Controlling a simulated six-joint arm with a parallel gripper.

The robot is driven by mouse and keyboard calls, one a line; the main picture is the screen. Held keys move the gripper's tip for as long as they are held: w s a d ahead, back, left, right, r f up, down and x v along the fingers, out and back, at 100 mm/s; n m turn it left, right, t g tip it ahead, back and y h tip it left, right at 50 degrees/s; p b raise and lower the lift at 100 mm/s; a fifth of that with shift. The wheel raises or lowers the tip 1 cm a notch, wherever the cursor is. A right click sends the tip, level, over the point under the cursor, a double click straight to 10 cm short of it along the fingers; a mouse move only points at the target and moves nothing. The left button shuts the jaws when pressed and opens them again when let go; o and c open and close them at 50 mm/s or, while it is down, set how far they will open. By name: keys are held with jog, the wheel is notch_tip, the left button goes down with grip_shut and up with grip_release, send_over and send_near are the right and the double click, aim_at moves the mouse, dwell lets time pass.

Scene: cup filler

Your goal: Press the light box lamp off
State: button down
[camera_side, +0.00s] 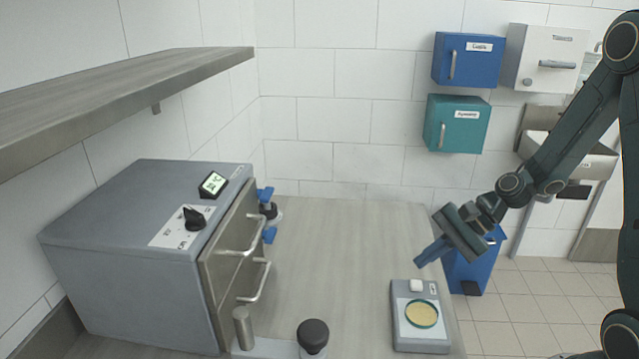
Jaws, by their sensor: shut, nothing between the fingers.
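A grey light box (421,343) lies on the bench near its right edge. A round amber dish with a teal rim (421,314) sits on its top. A small white block, perhaps the lamp's button (416,285), is at its far end, beside a small dark mark. I cannot tell from this view whether the lamp is lit. My gripper (419,263) is shut and empty, with blue fingers pointing down and left. It appears above the far end of the light box, apart from the white block.
A grey cabinet (130,230) with a dial, small display and handles stands left. A black-topped knob (313,336) is at the front. A shelf (130,85) overhangs the upper left. A blue bin (472,272) stands beyond the bench's right edge. The middle bench (335,245) is clear.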

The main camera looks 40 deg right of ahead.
aim_at(423, 286)
jog(key=shift+r, duration=1.4)
jog(key=s+a+r+n+h, duration=0.2)
jog(key=s+r+n+h, duration=0.5)
jog(key=s+r+n, duration=0.7)
jog(key=shift+s+a+r+n+h, duration=0.15)
jog(key=shift+s+r+n+h, duration=0.2)
jog(key=shift+s+n, duration=0.6)
